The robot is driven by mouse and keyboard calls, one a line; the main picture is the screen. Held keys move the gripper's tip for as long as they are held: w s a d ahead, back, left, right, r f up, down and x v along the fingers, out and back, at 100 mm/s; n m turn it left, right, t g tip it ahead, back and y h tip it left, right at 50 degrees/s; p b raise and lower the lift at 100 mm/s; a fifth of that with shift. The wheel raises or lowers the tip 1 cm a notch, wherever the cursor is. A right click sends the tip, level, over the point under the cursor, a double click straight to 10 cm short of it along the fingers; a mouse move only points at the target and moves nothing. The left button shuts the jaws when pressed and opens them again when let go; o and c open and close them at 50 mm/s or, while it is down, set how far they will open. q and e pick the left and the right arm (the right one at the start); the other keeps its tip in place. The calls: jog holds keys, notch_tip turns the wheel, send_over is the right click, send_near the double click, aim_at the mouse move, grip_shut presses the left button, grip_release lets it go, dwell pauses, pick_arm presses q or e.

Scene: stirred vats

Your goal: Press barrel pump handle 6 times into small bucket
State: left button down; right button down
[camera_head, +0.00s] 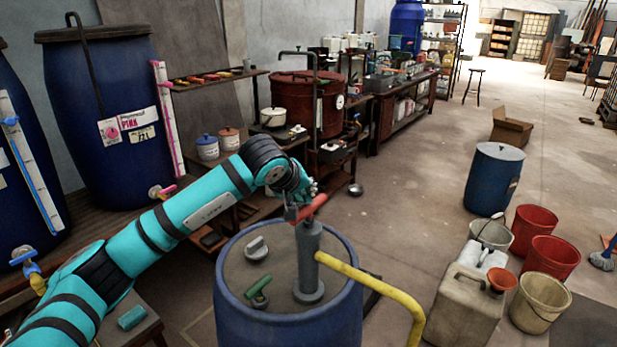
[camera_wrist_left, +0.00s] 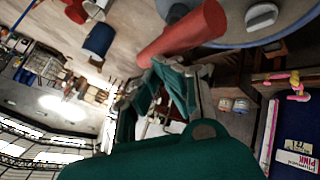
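The barrel pump (camera_head: 309,262) stands upright on top of a blue barrel (camera_head: 235,310). Its red handle (camera_head: 312,207) is at the top of the grey column, and a yellow spout pipe (camera_head: 375,283) bends down to the right. My left gripper (camera_head: 300,200) is at the handle. In the left wrist view its fingers (camera_wrist_left: 172,82) stand apart, with the red handle (camera_wrist_left: 182,32) across their tips; no firm grip shows. The spout's lower end meets the frame edge. Several buckets stand at right, including a beige bucket (camera_head: 540,302); which is the small one is unclear. My right gripper is not in view.
A beige jerrycan (camera_head: 462,308) with an orange funnel (camera_head: 501,279) stands right of the spout. Red buckets (camera_head: 551,257) and a blue drum (camera_head: 494,178) are beyond. Large blue vats (camera_head: 110,120) stand at left. The floor at centre right is mostly clear.

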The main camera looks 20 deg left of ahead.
pick_arm(q)
jog(key=shift+s+f, duration=0.1)
jog(key=shift+f, duration=0.4)
jog(key=shift+r, duration=0.1)
jog(key=shift+r+p, duration=1.9)
jog(key=shift+r, duration=2.05)
notch_tip(320, 180, up, 6)
jog(key=p, duration=0.3)
jog(key=shift+w, duration=0.2)
